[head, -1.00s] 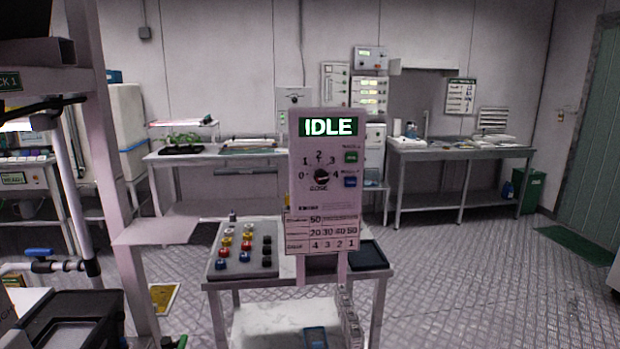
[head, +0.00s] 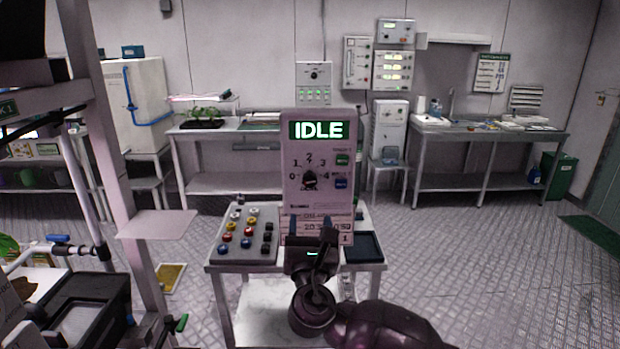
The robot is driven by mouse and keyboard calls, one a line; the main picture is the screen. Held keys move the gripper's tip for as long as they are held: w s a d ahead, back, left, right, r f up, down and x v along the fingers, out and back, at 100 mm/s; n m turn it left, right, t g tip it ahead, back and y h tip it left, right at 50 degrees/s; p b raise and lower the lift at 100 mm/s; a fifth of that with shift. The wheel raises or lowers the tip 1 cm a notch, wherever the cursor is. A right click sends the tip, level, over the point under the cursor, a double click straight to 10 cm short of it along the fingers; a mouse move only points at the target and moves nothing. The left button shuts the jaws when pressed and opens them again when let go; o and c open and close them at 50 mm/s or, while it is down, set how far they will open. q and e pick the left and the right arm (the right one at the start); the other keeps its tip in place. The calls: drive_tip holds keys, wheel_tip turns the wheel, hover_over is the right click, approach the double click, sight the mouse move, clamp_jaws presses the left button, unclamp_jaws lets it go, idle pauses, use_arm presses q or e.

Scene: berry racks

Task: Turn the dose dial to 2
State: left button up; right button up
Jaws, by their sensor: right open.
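The dose dial (head: 310,181) is a dark knob on the face of a pale upright panel (head: 296,202), with the numbers 0 to 4 around it. Its pointer is too small to read surely. A green display (head: 319,131) at the panel's top reads IDLE. My right gripper (head: 310,227) is open and empty, fingers pointing up, in front of the panel's lower chart and below the dial. It hides part of that chart. It appears apart from the dial. My left gripper is not in view.
A green button (head: 342,160) and a blue button (head: 341,183) sit right of the dial. A tray (head: 232,256) of several coloured knobs is on the cart at left, a dark tray (head: 367,246) at right. A rack post (head: 125,200) stands farther left.

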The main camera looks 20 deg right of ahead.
sight(310, 185)
drive_tip(key=x, duration=0.5)
drive_tip(key=r+p+x, duration=0.1)
drive_tip(key=x, duration=0.4)
drive_tip(key=shift+s+r, duration=0.1)
drive_tip(key=shift+s, duration=0.15)
drive_tip(key=shift+w+d+r, duration=0.15)
drive_tip(key=shift+w+r, duration=0.05)
drive_tip(key=shift+w, duration=0.35)
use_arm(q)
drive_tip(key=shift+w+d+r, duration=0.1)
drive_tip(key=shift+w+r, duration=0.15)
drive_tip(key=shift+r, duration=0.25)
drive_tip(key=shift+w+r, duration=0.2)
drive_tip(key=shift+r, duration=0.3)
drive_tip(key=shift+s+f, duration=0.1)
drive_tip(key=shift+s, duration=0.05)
use_arm(e)
drive_tip(key=c, duration=0.5)
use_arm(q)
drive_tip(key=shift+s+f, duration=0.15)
use_arm(e)
drive_tip(key=c, duration=0.4)
